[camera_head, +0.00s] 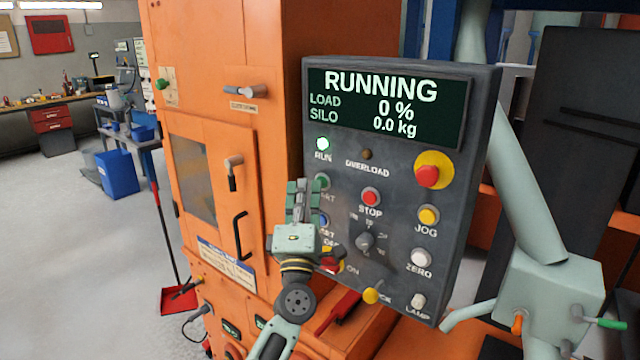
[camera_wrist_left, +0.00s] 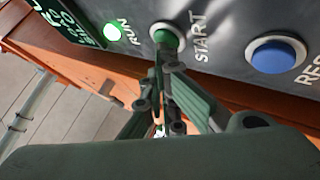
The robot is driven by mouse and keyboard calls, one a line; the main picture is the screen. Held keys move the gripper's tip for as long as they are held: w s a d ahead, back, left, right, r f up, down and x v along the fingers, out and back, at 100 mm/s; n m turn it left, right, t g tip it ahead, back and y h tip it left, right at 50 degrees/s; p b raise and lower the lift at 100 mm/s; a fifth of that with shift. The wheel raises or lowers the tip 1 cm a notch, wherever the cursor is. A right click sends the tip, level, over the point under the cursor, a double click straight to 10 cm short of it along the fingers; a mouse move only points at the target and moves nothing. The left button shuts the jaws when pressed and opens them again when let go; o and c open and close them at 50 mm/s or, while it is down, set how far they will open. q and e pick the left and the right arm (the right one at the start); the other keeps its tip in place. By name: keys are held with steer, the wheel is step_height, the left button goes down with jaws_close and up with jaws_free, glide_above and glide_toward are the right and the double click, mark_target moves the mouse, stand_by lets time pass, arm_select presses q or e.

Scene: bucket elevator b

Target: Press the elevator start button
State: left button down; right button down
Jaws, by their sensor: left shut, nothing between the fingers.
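The grey control panel (camera_head: 398,185) has a screen (camera_head: 388,105) reading RUNNING, LOAD 0 %, SILO 0.0 kg. The RUN lamp (camera_head: 322,144) is lit bright green-white. My left gripper (camera_head: 301,186) is shut and empty, its fingers pointing up at the green start button (camera_head: 322,180). The fingers cover part of the START label in the head view. In the left wrist view, the gripper's fingertips (camera_wrist_left: 165,60) lie at the green start button (camera_wrist_left: 165,37); I cannot tell whether they touch it. My right gripper is not in view.
A red STOP button (camera_head: 370,196) and a red emergency button on yellow (camera_head: 427,175) are to the right. A blue reset button (camera_wrist_left: 276,56) is beside START. The orange cabinet (camera_head: 215,120) stands left. Pale pipework (camera_head: 545,285) is at the right.

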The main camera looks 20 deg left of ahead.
arm_select(q)
steer(key=shift+s+a+p, duration=0.25)
steer(key=shift+s+p, duration=0.1)
steer(key=shift+s, duration=0.4)
steer(key=s, duration=0.1)
steer(key=s+a+p, duration=0.1)
steer(key=s, duration=0.1)
steer(key=s+p, duration=0.1)
steer(key=shift+s+a, duration=0.35)
stand_by(0.3)
